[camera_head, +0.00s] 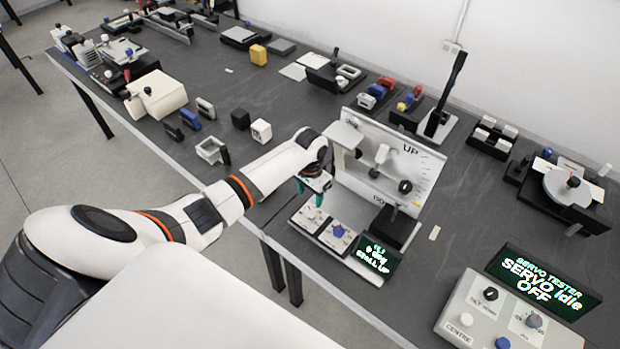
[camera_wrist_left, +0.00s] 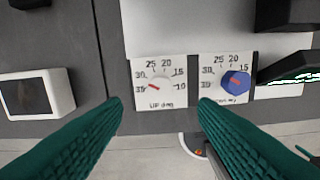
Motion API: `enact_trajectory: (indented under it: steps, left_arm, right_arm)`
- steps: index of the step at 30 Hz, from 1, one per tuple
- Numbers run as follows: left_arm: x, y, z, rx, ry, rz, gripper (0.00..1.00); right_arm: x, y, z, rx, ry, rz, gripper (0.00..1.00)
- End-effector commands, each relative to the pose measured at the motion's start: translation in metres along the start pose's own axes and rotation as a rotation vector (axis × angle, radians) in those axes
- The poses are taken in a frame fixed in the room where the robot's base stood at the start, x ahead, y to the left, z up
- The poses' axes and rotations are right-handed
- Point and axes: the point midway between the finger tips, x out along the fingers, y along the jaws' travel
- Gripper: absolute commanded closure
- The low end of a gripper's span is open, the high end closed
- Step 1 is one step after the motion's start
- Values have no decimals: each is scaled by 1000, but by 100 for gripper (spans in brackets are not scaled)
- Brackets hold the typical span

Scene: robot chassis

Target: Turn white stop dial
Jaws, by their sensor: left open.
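The white stop dial (camera_wrist_left: 160,84) is round, with a red pointer line, on a white scale plate marked "UP deg" in the left wrist view. A blue dial (camera_wrist_left: 236,83) is on a similar plate to its right. In the head view the blue dial (camera_head: 338,231) shows on the control box (camera_head: 309,241), at the foot of the upright white "UP" panel (camera_head: 418,170). My left gripper (camera_head: 311,192) is above that box, its teal fingers apart. In the left wrist view the open fingers (camera_wrist_left: 160,104) lie either side of the white dial, with nothing between them.
A small lit display (camera_head: 376,259) stands right of the dials. A servo tester (camera_head: 505,318) with its screen (camera_head: 543,281) is at the lower right. Bare dark table (camera_head: 310,110) lies behind.

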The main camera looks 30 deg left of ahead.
Motion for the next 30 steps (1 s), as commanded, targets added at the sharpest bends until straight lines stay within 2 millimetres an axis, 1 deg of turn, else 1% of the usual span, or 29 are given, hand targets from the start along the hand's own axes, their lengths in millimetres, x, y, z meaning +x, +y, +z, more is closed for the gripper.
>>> enact_trajectory:
  steps: [1,3,6,10,14,27,29,30]
  left_arm:
    - [-8,1,1,1,-3,1,46]
    - [-20,0,1,1,-3,1,46]
    - [-33,1,1,0,-3,2,46]
    - [-43,1,0,0,-1,1,46]
    - [-46,0,0,-1,0,0,46]
    - [-45,0,0,0,0,0,46]
    - [-43,-3,-2,6,-1,0,46]
    - [-40,-8,-5,15,-2,-1,46]
  right_arm:
    - [4,0,0,0,0,0,64]
    - [6,0,0,0,0,0,64]
    - [9,0,-1,0,0,0,64]
    - [10,0,-1,0,0,0,64]
    - [10,0,-1,0,0,0,64]
    - [10,0,-1,0,0,0,64]
    - [10,0,-1,0,0,0,64]
    - [10,0,-1,0,0,0,64]
